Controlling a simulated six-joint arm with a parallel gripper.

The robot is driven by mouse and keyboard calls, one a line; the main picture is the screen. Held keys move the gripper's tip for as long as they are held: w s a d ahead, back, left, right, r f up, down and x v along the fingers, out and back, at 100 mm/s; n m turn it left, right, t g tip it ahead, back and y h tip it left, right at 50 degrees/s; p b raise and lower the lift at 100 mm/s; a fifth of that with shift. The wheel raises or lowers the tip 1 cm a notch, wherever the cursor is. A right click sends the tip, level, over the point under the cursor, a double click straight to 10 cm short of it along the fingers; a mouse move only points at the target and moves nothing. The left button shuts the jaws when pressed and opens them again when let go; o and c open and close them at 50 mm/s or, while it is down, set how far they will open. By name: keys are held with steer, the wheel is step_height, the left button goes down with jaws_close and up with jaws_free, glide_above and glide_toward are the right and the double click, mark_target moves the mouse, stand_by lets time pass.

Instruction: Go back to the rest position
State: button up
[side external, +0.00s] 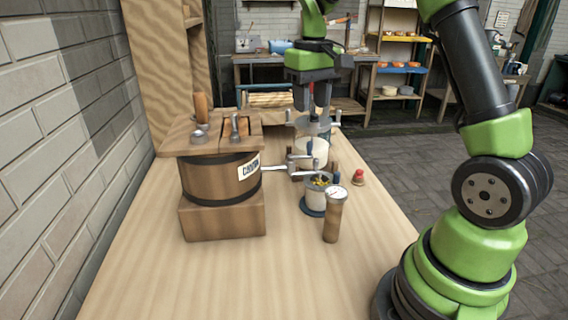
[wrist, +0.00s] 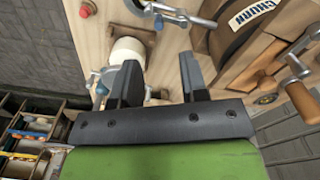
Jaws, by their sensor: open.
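My gripper (side external: 318,97) points down above the far part of the wooden bench, over a metal device with a white cylinder (side external: 312,152). In the wrist view my gripper (wrist: 160,85) has its two dark fingers well apart, with nothing between them. The white cylinder (wrist: 127,54) shows beyond the left finger, partly hidden by it. From these views I cannot tell how far above the device the fingertips are.
A wooden churn (side external: 220,181) with a dark band and a crank stands at the left. In front are a cup with colourful contents (side external: 317,198), a wooden cylinder with a gauge (side external: 334,217) and a red knob (side external: 358,177). The near bench is clear.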

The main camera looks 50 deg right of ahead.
steer(key=s+a+r+t, duration=0.4)
steer(key=s+a+r, duration=0.3)
steer(key=a, duration=0.3)
steer(key=s+a+t+y, duration=0.2)
steer(key=s+a, duration=0.4)
steer(key=s, duration=0.4)
steer(key=shift+s+f+t, duration=0.2)
steer(key=shift+f+t, duration=0.05)
steer(key=shift+t, duration=0.35)
steer(key=shift+d, duration=0.1)
stand_by(1.7)
